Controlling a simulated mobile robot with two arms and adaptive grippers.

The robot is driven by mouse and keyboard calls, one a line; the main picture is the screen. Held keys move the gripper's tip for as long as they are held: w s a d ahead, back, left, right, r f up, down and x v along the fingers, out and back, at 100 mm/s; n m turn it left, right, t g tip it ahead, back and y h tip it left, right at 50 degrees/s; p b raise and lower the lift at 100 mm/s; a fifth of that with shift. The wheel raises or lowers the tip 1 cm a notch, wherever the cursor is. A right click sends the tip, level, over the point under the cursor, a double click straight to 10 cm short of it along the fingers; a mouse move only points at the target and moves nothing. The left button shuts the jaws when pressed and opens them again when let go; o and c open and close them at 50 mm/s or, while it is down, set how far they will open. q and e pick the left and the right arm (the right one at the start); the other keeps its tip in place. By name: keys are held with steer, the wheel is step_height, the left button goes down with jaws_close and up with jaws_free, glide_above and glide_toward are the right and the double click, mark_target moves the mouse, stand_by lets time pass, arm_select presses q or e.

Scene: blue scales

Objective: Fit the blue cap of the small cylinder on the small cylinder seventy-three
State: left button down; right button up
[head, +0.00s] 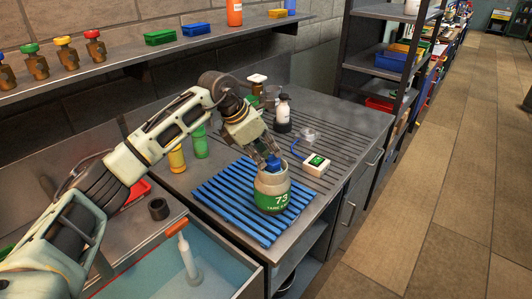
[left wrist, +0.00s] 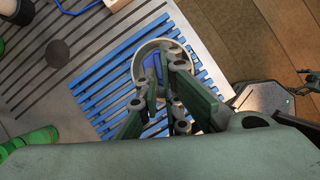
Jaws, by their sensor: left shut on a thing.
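The small cylinder seventy-three (head: 271,198) is a pale grey vessel with a green label reading 73. It stands upright on the blue slatted mat (head: 222,196). My left gripper (head: 269,157) points down over its mouth, shut on the blue cap (head: 273,164). The cap is at the cylinder's opening. I cannot tell whether it touches or is seated. In the left wrist view the pale rim of the cylinder (left wrist: 141,56) surrounds the blue cap (left wrist: 151,66), which is partly hidden by the fingers (left wrist: 163,92).
A white device with a green screen (head: 316,164) and a black-and-white bottle (head: 283,114) stand behind the mat. Green (head: 200,141) and yellow (head: 177,158) bottles stand to its left. The counter edge is close on the right.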

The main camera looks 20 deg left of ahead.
arm_select(q)
steer(key=c, duration=1.9)
jaws_free()
steer(key=shift+f, duration=0.1)
steer(key=shift+o, duration=0.2)
